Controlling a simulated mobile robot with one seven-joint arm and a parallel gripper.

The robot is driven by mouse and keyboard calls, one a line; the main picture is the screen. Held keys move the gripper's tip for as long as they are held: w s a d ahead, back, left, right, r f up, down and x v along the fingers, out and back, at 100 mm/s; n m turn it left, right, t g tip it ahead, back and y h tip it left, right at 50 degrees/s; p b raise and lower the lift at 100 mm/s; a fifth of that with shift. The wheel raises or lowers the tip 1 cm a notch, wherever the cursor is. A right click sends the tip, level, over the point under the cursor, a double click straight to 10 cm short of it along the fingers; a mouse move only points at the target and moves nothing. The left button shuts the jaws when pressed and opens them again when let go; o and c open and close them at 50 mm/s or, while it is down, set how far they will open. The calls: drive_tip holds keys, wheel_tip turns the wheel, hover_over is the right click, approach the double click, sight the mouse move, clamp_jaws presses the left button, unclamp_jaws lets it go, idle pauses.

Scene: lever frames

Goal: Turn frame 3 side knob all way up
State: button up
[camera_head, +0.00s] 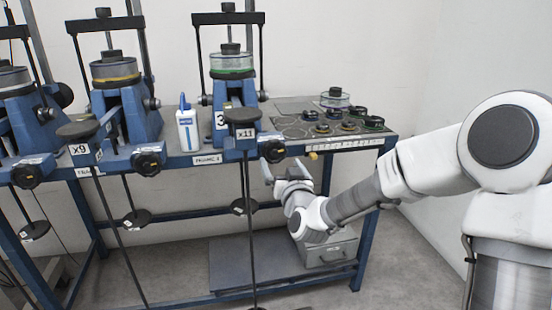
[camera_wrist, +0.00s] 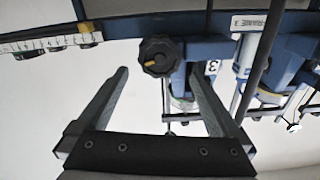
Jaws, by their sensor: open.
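Frame 3 (camera_head: 232,103) is the blue lever frame at the right of the row, with a "3" on its front and a green-ringed cell on top. Its black lobed knob (camera_head: 272,151) sits low on its right, by the table's front edge. In the wrist view the knob (camera_wrist: 160,55) shows large, with a yellowish mark on its face. My gripper (camera_head: 284,172) is just below the knob in the head view. In the wrist view my gripper (camera_wrist: 157,69) is open and empty, its fingertips either side of the knob's lower part in the picture. I see no contact.
Frame 3's lever arm (camera_head: 243,118), marked x11, juts forward left of the knob, with a hanging rod below. A white bottle (camera_head: 188,130) stands left of frame 3. Ringed discs lie on the table's right. A grey box (camera_head: 328,250) sits on the lower shelf.

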sight(275, 152)
drive_tip(key=b+x, duration=0.1)
drive_tip(key=x, duration=0.5)
drive_tip(key=shift+w, duration=0.2)
drive_tip(key=c, duration=1.1)
drive_tip(key=shift+f+m, duration=0.1)
drive_tip(key=shift+m, duration=0.3)
drive_tip(key=o, duration=1.1)
drive_tip(key=p+v, duration=0.3)
drive_tip(key=v, duration=1.4)
drive_tip(key=shift+s, duration=0.2)
